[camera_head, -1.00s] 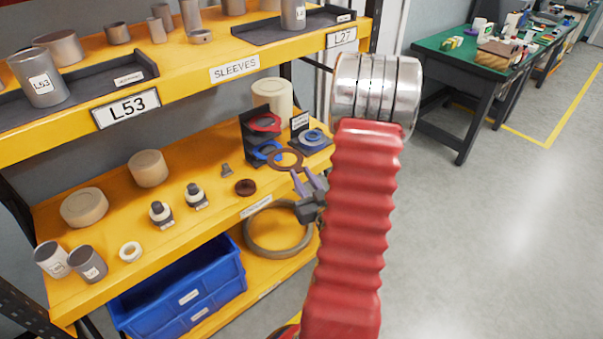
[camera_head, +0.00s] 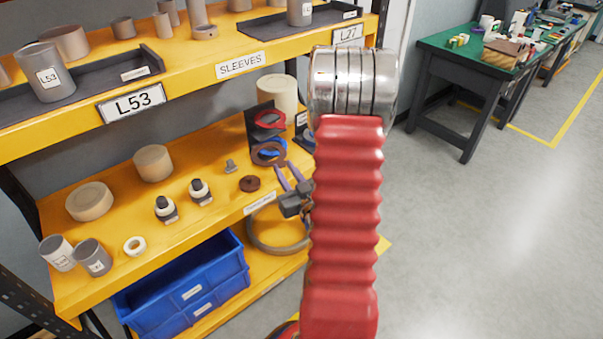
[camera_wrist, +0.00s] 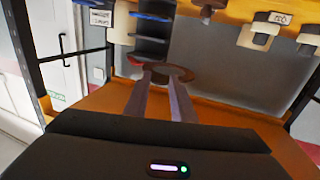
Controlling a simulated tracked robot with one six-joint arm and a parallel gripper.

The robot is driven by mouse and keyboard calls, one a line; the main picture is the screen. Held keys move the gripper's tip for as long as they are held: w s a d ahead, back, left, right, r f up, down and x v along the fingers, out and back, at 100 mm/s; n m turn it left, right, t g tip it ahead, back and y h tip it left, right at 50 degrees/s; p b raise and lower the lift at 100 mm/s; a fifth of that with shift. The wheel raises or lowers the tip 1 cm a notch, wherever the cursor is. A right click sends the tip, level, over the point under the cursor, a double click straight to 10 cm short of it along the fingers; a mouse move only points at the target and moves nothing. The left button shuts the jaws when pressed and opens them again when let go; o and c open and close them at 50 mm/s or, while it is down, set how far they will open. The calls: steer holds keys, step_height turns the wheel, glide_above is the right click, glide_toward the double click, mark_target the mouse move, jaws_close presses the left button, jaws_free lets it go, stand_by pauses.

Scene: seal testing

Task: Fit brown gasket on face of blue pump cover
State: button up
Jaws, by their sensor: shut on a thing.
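The brown gasket (camera_head: 256,155) is a flat ring held in front of the dark rack, above the shelf. My gripper (camera_head: 284,168) is shut on its near edge with two purple fingers. In the wrist view the gasket (camera_wrist: 186,74) lies flat at the tips of my gripper (camera_wrist: 161,76). The blue pump cover (camera_head: 308,137) appears to be the blue and grey part right of the rack, mostly hidden by my red arm. The gasket is apart from it.
The dark rack (camera_head: 254,122) holds a red ring (camera_head: 270,125) and a blue ring (camera_head: 277,147), partly covered by the gasket. A dark brown disc (camera_head: 250,184) and several small parts lie on the yellow shelf (camera_head: 205,225). The upper shelf (camera_head: 190,75) overhangs behind.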

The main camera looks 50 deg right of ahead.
steer(key=w+a+r+n+t+y, duration=0.1)
steer(key=w+a+r+n+y, duration=0.2)
steer(key=w+a, duration=1.1)
steer(key=w+a+y, duration=0.2)
steer(key=a, duration=0.8)
steer(key=w+a+r+n+y, duration=0.1)
steer(key=w+a+y, duration=0.1)
steer(key=a, duration=0.8)
steer(key=shift+w+a+r+n+t, duration=0.25)
steer(key=shift+w+n+t, duration=0.05)
steer(key=shift+w, duration=0.15)
steer(key=shift+s, duration=0.15)
